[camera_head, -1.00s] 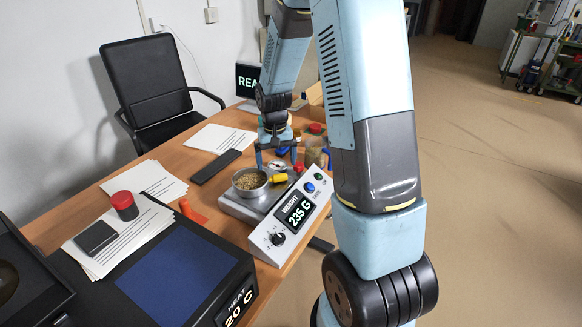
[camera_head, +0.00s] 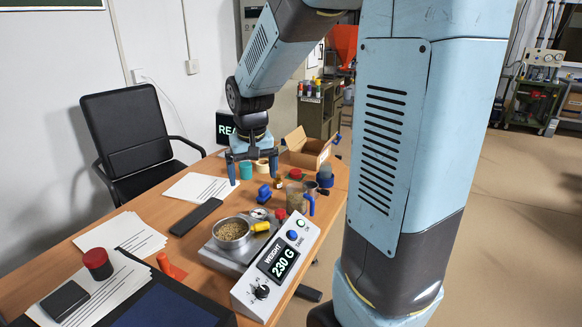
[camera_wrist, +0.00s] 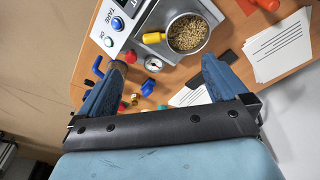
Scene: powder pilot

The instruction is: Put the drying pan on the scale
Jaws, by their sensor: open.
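The drying pan (camera_head: 231,231) is a round metal pan full of tan granules with a yellow handle (camera_head: 260,226). It sits on the plate of the scale (camera_head: 222,258), whose display reads 230 G. In the wrist view the pan (camera_wrist: 188,33) is on the scale (camera_wrist: 146,20), with its yellow handle pointing left. My gripper (camera_head: 252,170) is open and empty above the table, beyond the pan and apart from it. Its two blue fingers (camera_wrist: 160,82) also show in the wrist view, with nothing held between them.
A dial gauge (camera_head: 260,213), a blue object (camera_head: 264,192), a jar (camera_head: 295,197) and a cardboard box (camera_head: 309,149) stand near my gripper. Papers (camera_head: 120,237) and a red-capped object (camera_head: 97,263) lie at the left. A black chair (camera_head: 127,136) stands behind the table.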

